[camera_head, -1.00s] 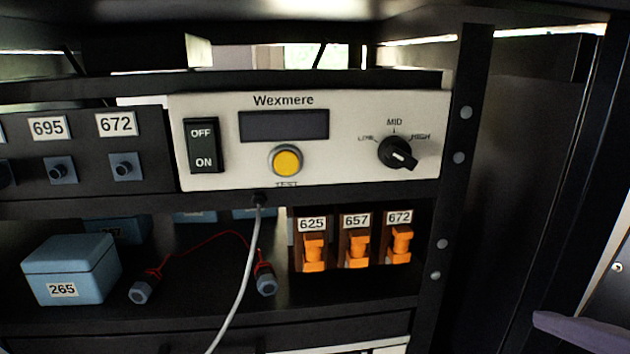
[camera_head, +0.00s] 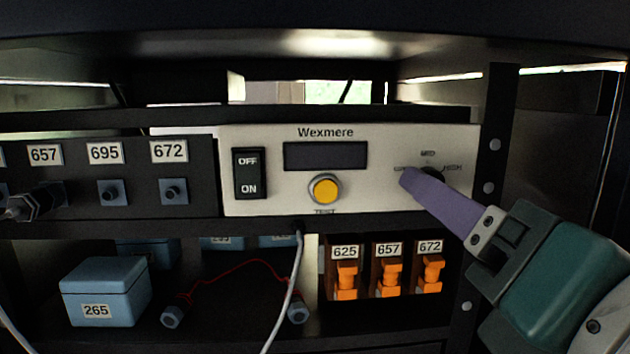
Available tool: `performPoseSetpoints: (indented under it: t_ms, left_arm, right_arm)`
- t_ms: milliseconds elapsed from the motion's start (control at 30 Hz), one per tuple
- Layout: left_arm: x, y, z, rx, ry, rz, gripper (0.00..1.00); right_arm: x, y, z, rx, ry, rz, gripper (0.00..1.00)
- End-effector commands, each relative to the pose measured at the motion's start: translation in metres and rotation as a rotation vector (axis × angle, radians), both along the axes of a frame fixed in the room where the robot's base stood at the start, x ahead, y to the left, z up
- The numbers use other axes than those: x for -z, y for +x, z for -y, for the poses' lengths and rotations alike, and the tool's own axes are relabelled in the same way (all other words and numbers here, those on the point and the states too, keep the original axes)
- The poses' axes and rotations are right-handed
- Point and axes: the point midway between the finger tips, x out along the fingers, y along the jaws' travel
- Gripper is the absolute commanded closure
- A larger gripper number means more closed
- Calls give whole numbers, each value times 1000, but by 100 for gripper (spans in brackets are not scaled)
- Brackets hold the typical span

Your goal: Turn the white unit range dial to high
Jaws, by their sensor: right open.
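The white unit (camera_head: 425,140), labelled Wexmere, sits on the rack shelf with a dark display, an OFF/ON rocker switch and a yellow TEST button. Its black range dial (camera_head: 433,174) is at the right, below MID and between the LOW-side label and HIGH. My right gripper (camera_head: 412,182) reaches in from the lower right, its purple finger across the front of the dial. The finger covers most of the dial, so its pointer is hidden. The gripper is open; only one finger shows clearly, and I cannot tell whether it touches the dial. My left gripper is out of view.
Left of the unit is a dark panel (camera_head: 140,197) with sockets, one holding a cable plug (camera_head: 35,203). Below are a blue box (camera_head: 105,292), a red lead (camera_head: 240,271), a white cable (camera_head: 292,290) and orange switches (camera_head: 390,275). A rack post (camera_head: 487,205) stands at the right.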

Motion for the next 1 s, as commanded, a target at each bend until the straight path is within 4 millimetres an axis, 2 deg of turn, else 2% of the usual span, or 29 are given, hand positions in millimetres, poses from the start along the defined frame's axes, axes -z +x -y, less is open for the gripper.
performPoseSetpoints:
  t_ms: [33, 200, 500, 1000]
  left_arm:
    - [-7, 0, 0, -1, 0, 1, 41]
    - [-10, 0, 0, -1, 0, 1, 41]
    - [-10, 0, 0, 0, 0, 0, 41]
    - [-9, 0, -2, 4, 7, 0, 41]
  right_arm:
    - [-3, 6, 0, 2, -1, 0, 40]
    - [-1, 16, 0, 1, 2, -2, 40]
    - [1, 18, -1, 0, 3, -2, 41]
    - [1, 17, 0, 1, 3, -3, 97]
